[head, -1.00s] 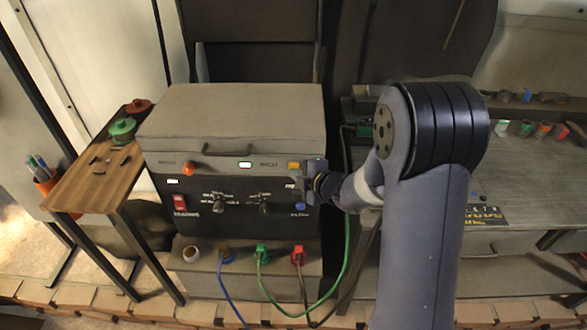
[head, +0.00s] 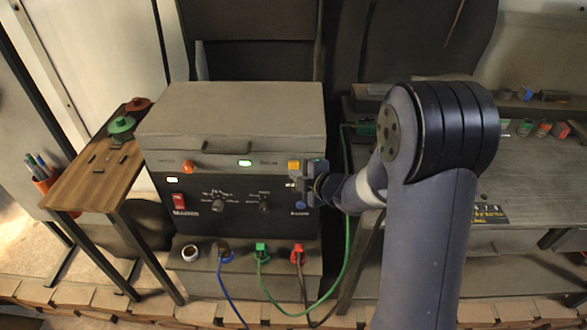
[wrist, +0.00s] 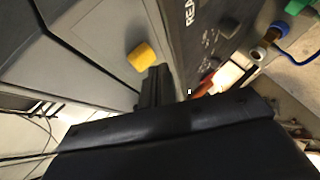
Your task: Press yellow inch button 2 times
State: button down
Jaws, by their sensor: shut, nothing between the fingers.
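The yellow button (head: 294,165) is at the upper right of the grey control box's front panel (head: 235,200).
An orange knob (head: 188,167), a lit green lamp (head: 245,163), a red switch (head: 179,201) and black knobs share the panel. A blue button (head: 300,205) sits below my gripper. Cables hang from plugs below. A wooden table (head: 95,180) stands left, a grey bench (head: 450,170) right.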

jog(key=shift+s, duration=0.25)
jog(key=s+b, duration=0.2)
jog(key=s, duration=0.3)
jog(key=shift+a, duration=0.1)
dwell(0.3)
jog(key=shift+w, duration=0.1)
dwell(2.3)
